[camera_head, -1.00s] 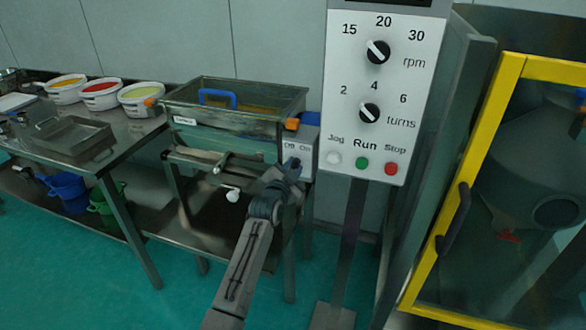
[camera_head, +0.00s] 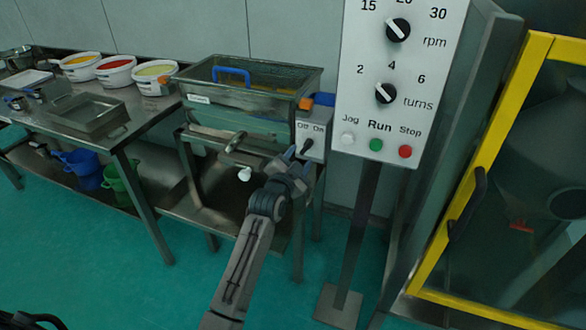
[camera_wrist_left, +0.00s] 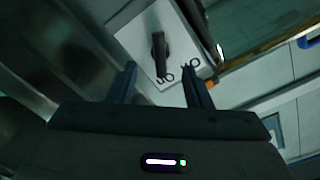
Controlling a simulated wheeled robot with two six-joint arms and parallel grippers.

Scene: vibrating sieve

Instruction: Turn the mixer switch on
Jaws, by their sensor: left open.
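The grey switch box (camera_head: 322,148) at the right end of the sieve has Off and On labels and a black lever switch (camera_head: 307,147). The lever's upper end points toward On; in the left wrist view the lever (camera_wrist_left: 158,50) also points at the nearer On label. My left gripper (camera_head: 298,161) is open and empty, just below and in front of the lever. In the left wrist view its fingertips (camera_wrist_left: 159,69) frame the lever from both sides, apart from it. The Off label is partly hidden by a finger. My right gripper does not show.
The sieve (camera_head: 245,98) with a blue handle stands behind my left arm. A control panel (camera_head: 358,125) with dials and buttons stands close on the right, near a yellow-framed door (camera_head: 487,130). A steel table (camera_head: 145,108) with tubs is at left.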

